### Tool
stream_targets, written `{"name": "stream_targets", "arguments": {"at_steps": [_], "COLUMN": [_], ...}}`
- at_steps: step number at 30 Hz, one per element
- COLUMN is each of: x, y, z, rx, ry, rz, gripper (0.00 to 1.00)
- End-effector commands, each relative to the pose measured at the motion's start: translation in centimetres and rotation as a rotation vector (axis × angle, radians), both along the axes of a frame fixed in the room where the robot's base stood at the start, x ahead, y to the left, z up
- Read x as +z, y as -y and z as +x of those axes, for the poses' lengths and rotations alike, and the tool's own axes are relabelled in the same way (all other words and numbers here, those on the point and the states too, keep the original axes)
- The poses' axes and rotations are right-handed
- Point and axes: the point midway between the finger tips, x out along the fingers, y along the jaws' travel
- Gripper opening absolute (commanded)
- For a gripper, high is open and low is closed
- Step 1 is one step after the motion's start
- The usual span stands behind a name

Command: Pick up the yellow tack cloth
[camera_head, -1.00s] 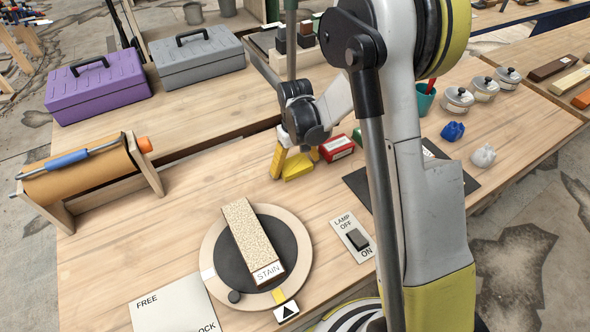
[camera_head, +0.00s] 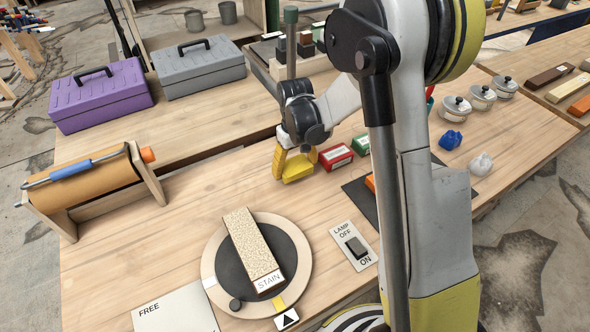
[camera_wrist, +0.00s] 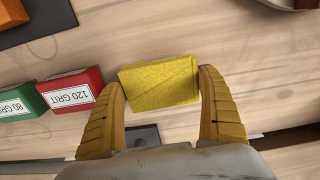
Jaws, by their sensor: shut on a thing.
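The yellow tack cloth (camera_wrist: 160,82) is a folded yellow pad between the two yellow fingers of my gripper (camera_wrist: 163,100) in the wrist view. The fingers touch its left and right sides. In the head view my gripper (camera_head: 294,168) is beyond the turntable, shut on the yellow tack cloth (camera_head: 298,172). The cloth is at or just above the wooden bench; the exact gap is hard to tell. My arm hides part of the bench at the right.
A red 120 grit box (camera_wrist: 72,90) and a green 80 grit box (camera_wrist: 18,102) stand close left of the gripper in the wrist view. A turntable (camera_head: 300,270) with a stain-labelled block (camera_head: 252,250) is nearer. A paper roll holder (camera_head: 90,180) stands left.

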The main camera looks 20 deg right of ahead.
Motion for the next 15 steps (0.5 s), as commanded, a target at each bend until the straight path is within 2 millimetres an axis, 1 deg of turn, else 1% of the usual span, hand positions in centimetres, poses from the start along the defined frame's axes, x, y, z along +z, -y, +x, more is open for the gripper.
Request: {"name": "stream_targets", "arguments": {"at_steps": [1, 2, 9, 15], "x": [1.5, 1.7, 4.7, 6.5], "y": [0.1, 1.0, 5.9, 9.1], "z": [0.0, 0.2, 1.8, 2.8], "rx": [-0.001, -0.004, -0.004, -0.002], "ry": [0.0, 0.0, 0.0, 0.0], "rz": [0.0, 0.0, 0.0, 0.0], "gripper": [0.57, 0.57, 0.57, 0.57]}}
